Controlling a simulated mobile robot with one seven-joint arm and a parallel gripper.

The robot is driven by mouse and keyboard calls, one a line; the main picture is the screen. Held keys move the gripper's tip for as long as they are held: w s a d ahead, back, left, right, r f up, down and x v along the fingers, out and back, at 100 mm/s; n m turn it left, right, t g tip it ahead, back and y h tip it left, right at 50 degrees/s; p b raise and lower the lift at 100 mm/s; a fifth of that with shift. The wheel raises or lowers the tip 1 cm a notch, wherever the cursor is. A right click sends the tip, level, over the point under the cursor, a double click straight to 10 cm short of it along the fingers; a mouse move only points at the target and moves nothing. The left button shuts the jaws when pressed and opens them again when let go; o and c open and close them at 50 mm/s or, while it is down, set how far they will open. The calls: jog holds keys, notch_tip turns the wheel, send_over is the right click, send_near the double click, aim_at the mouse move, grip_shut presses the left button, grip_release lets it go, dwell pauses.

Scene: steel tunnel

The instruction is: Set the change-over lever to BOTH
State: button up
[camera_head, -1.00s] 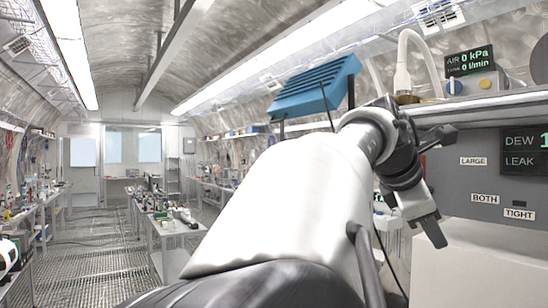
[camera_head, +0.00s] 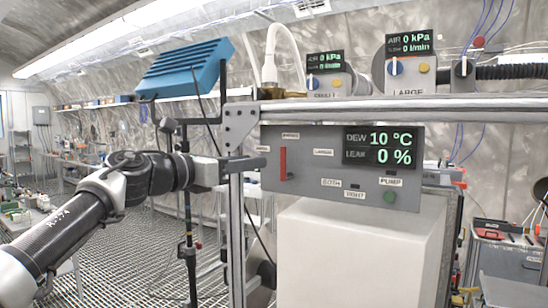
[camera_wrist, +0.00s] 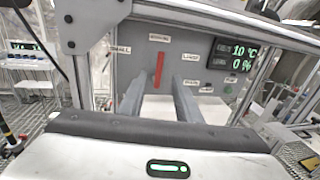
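The change-over lever (camera_head: 283,163) is a red bar standing upright on the left of a grey panel (camera_head: 310,187). In the wrist view the lever (camera_wrist: 159,70) points up toward a label too blurred to read. The BOTH label (camera_head: 331,183) is below and right of the lever; LARGE (camera_head: 323,152) is to its right and a label reading SMALL (camera_wrist: 121,50) to its left. My gripper (camera_wrist: 160,98) is open and empty, its two fingers spread and facing the panel. The lever shows between and beyond them, seemingly untouched. The fingertips are hard to make out in the head view.
A display (camera_head: 383,147) reads dew 10 °C and leak 0 %. A green PUMP button (camera_head: 390,197) and a TIGHT label (camera_head: 355,194) are low on the panel. A metal frame post (camera_head: 236,225) stands close by my gripper. A white box (camera_head: 345,250) fills the space below the panel.

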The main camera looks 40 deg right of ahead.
jog(key=d, duration=0.3)
jog(key=w+d, duration=0.1)
jog(key=d, duration=0.2)
jog(key=w+d+p, duration=0.1)
jog(key=d, duration=0.2)
jog(key=shift+d, duration=0.2)
jog(key=shift+c, duration=0.4)
jog(key=shift+s, duration=0.1)
grip_shut()
